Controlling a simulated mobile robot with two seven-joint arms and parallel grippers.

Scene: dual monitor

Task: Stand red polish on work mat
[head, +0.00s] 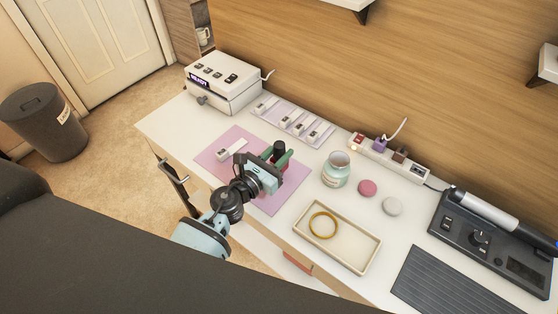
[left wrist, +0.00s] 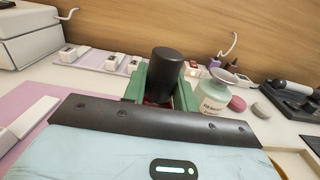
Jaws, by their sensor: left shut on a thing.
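The red polish shows mainly as its black cap (head: 279,149), held upright in my left gripper (head: 278,163) above or on the pink work mat (head: 210,158). In the left wrist view the cap (left wrist: 165,72) stands between the green fingers, with a little red at its foot. The rest of the bottle is hidden by the gripper. I cannot tell whether its base touches the mat. My left gripper is shut on the bottle, over the mat's right part. My right gripper is not in view.
A mint jar (head: 336,170) stands right of the gripper, beside a pink disc (head: 367,188) and a white disc (head: 392,206). A beige tray (head: 345,252) with a yellow ring (head: 323,225) is in front. A white block (head: 232,149) lies on the mat's left part.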

